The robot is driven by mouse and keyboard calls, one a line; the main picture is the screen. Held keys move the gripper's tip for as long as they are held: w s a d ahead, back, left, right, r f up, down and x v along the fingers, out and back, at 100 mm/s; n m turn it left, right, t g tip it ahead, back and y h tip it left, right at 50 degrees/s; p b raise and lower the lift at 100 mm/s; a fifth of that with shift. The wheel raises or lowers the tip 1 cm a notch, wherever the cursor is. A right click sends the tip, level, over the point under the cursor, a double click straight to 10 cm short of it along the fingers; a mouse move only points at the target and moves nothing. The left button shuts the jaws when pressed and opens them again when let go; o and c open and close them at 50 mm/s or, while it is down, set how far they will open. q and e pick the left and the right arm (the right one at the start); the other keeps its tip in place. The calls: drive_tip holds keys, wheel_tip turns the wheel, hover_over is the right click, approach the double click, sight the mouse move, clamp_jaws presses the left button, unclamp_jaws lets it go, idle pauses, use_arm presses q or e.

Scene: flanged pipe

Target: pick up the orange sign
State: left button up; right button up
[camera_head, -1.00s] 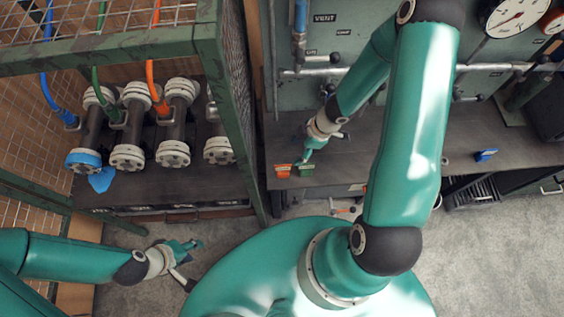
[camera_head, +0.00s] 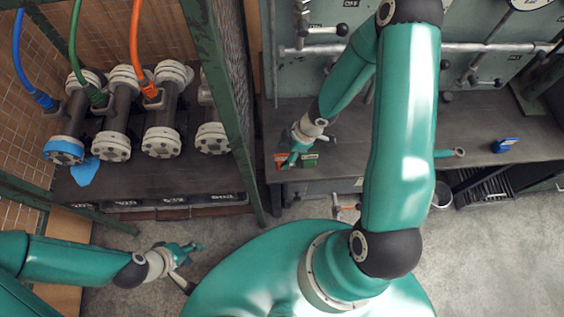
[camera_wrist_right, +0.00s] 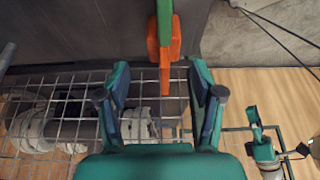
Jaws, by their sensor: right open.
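The small orange sign (camera_head: 280,159) is at the front edge of the dark bench, to the left of a green sign (camera_head: 310,160). In the right wrist view the orange sign (camera_wrist_right: 165,80) shows between the finger tips, with the green sign (camera_wrist_right: 165,22) beyond it. My right gripper (camera_head: 291,162) is over the orange sign and partly covers it; in the right wrist view the right gripper (camera_wrist_right: 159,66) is open, with a gap on each side of the sign. My left gripper (camera_head: 191,250) is low at the left, away from the signs; its finger gap is unclear.
A caged rack (camera_head: 232,110) with flanged pipes (camera_head: 160,140) and coloured hoses stands left of the bench. A blue tag (camera_head: 85,172) lies by the blue-flanged pipe. A blue object (camera_head: 505,145) is on the bench at right. Valve handles (camera_head: 322,31) project from the panel behind.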

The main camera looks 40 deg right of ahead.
sight(280, 160)
drive_tip(key=b+x, duration=0.5)
drive_tip(key=shift+s, duration=0.15)
clamp_jaws()
